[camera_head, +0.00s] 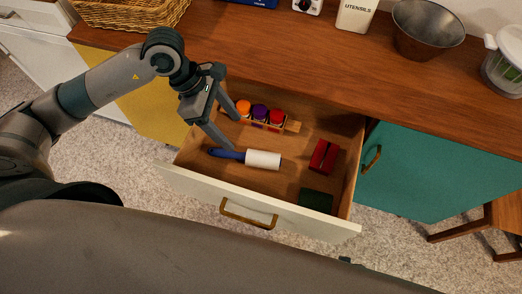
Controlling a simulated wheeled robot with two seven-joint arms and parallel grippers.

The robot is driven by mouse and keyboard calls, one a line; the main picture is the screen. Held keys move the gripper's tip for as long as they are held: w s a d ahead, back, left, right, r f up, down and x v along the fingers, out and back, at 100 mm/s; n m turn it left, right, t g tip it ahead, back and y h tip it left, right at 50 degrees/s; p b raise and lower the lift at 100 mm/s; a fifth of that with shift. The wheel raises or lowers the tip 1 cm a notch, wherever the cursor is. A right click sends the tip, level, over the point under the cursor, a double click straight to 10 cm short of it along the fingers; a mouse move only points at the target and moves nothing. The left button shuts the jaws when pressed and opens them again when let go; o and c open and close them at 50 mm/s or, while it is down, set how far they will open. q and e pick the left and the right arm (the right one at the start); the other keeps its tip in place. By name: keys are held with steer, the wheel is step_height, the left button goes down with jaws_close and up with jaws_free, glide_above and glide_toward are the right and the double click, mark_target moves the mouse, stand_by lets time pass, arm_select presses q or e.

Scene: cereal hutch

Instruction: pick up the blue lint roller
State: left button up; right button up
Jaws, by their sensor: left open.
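The lint roller (263,160) lies in the open drawer (270,194), near its front left. It has a white roll and a blue handle (226,153) that points left. My left gripper (236,133) reaches in over the drawer's left side. Its two fingers are apart, with one fingertip close to the blue handle and the other toward the jars behind. Nothing shows between the fingers. I cannot tell whether the near finger touches the handle. My right gripper is not in view.
Behind the roller, a wooden rack (291,126) holds orange, purple and red-topped jars. A red object (323,156) and a dark green one (316,200) lie at the drawer's right. The wooden counter (270,60) overhangs the drawer's back. A teal door (430,165) is at the right.

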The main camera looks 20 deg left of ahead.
arm_select(q)
steer(key=shift+w+a+r+t+y, duration=0.1)
steer(key=shift+a+t+y, duration=0.1)
steer(key=shift+t+y, duration=0.1)
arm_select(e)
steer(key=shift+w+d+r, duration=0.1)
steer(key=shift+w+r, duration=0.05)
arm_select(q)
steer(key=p, duration=0.1)
glide_toward(254, 155)
steer(key=x, duration=0.4)
steer(key=shift+d+f, duration=0.15)
steer(key=shift+f, duration=0.2)
steer(key=shift+d+f, duration=0.15)
steer(key=shift+f, duration=0.35)
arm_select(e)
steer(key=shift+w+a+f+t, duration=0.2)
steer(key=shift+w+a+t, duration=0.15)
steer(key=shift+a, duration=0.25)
arm_select(q)
steer(key=shift+d+f+p, duration=0.1)
steer(key=shift+f+p, duration=0.05)
steer(key=shift+p, duration=0.15)
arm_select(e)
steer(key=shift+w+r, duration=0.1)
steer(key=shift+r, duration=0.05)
